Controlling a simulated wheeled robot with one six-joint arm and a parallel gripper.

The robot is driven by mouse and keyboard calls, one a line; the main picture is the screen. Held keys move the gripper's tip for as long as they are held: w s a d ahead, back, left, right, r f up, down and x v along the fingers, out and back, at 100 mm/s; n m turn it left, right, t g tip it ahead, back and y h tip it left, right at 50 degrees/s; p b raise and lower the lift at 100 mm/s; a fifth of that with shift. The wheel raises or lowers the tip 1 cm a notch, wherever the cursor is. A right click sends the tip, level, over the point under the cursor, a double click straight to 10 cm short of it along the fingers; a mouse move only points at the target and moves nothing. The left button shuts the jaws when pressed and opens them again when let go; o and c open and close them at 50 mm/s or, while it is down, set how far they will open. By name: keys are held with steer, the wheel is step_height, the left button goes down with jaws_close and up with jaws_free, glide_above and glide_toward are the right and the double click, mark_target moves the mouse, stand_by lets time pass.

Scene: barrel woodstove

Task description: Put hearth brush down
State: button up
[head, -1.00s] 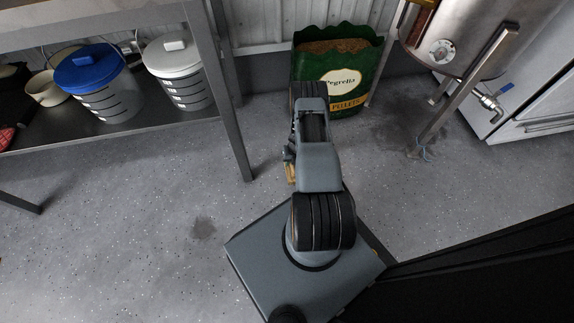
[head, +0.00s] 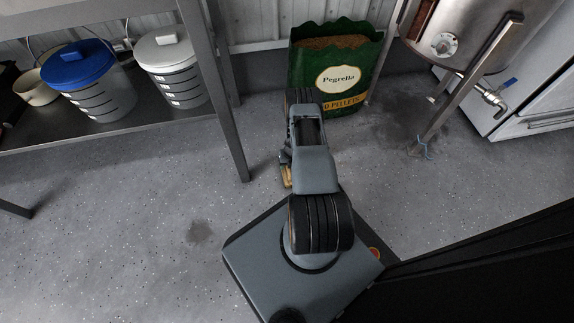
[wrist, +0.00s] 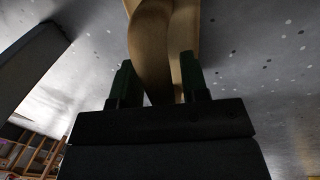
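The hearth brush (wrist: 153,40) shows in the wrist view as a smooth tan wooden piece rising between the two dark green fingers. My gripper (wrist: 157,75) is closed around this wood, with one finger on each side. The brush's bristles are not visible there. In the head view, my arm hides most of the gripper. A small tan piece, apparently part of the brush (head: 287,176), shows at the arm's left side. I cannot tell whether the brush touches the floor.
A green pellet bag (head: 335,68) stands beyond my arm. A metal bench (head: 226,105) with lidded buckets (head: 90,85) on its lower shelf is at left. A steel tank (head: 455,35) with a leg and tap is at right. Speckled floor (head: 120,220) is clear at left.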

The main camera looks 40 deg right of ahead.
steer(key=shift+o, duration=0.7)
steer(key=shift+r, duration=0.1)
steer(key=shift+r+p, duration=0.25)
steer(key=shift+p, duration=0.1)
step_height(320, 180, up, 11)
steer(key=s+d+p, duration=0.1)
steer(key=d+p, duration=0.1)
steer(key=p, duration=0.3)
steer(key=shift+r, duration=0.2)
